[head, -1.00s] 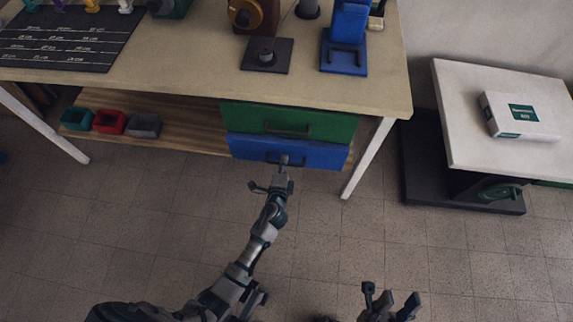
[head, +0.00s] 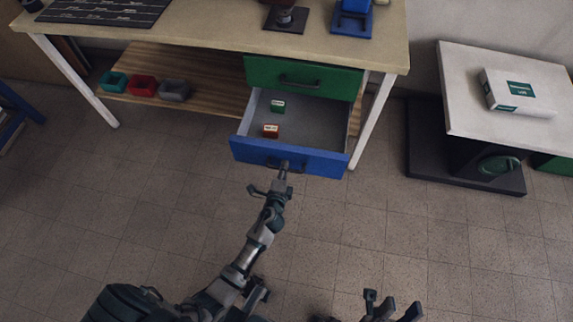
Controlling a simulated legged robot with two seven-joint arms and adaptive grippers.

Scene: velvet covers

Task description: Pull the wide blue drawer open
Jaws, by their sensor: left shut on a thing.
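The wide blue drawer (head: 318,163) is pulled out below the green drawer (head: 320,79) under the workbench. Its grey inside shows, with a small green box (head: 277,106) and a small red-brown box (head: 271,131) in it. My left gripper (head: 284,166) is at the front of the blue drawer, shut on its dark handle, which the fingers partly hide. My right gripper (head: 391,309) is at the bottom edge, away from the drawer, its fingers apart and nothing between them.
The workbench (head: 210,38) stands on white legs. Teal, red and grey bins (head: 143,87) sit on its wooden lower shelf. At the right, a white-topped table (head: 480,120) bears a white box (head: 518,92). The tiled floor in front is clear.

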